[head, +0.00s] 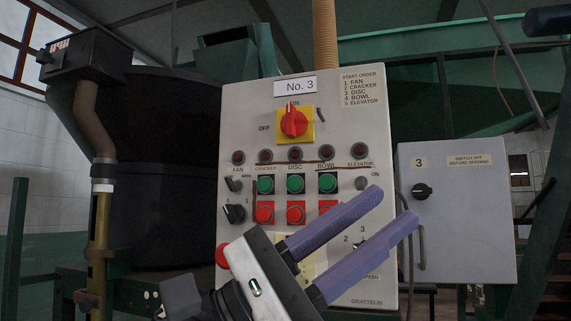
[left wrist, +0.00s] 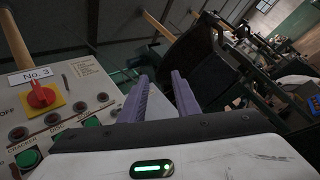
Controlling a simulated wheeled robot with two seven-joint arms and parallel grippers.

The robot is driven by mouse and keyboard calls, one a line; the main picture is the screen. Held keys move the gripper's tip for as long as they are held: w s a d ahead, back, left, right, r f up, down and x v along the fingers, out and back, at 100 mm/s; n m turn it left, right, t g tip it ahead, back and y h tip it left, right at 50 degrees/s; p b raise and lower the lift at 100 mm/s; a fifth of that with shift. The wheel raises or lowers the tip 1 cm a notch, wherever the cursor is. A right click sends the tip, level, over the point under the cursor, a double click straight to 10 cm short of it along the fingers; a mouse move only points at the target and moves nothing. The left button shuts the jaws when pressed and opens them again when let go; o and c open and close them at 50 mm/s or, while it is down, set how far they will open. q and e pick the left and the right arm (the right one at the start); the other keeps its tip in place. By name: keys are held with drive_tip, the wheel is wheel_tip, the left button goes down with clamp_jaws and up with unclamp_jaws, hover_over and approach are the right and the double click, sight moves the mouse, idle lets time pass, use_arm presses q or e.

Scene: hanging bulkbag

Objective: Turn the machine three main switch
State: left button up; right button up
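The main switch (head: 294,123) is a red rotary knob on a yellow plate, below the "No. 3" label on the grey control panel (head: 232,120). Its handle looks upright, toward the "ON" mark; "OFF" is to its left. In the left wrist view the switch (left wrist: 41,96) is at the left edge. My left gripper (head: 396,204) is in front of the panel's lower right, below and right of the switch and apart from it. Its two purple fingers are parallel with an empty gap between them, also in the left wrist view (left wrist: 160,80). My right gripper is not in view.
Lamps (head: 295,155), green buttons (head: 295,184), red buttons (head: 295,214) and small black selectors (head: 234,214) sit below the switch. A grey cabinet (head: 460,220) marked 3 stands right of the panel. A dark drum (head: 160,170) stands left. The space before the switch is clear.

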use_arm(q)
drive_tip(key=s+d+m+g+y, duration=0.1)
drive_tip(key=s+d+m+y, duration=0.1)
drive_tip(key=d+m+y, duration=0.5)
drive_tip(key=m+t+y, duration=0.8)
drive_tip(key=t+y, duration=0.4)
drive_tip(key=t, duration=0.3)
approach(289, 104)
drive_tip(key=p+x, duration=0.1)
drive_tip(key=x, duration=0.7)
drive_tip(key=shift+p, duration=0.4)
clamp_jaws()
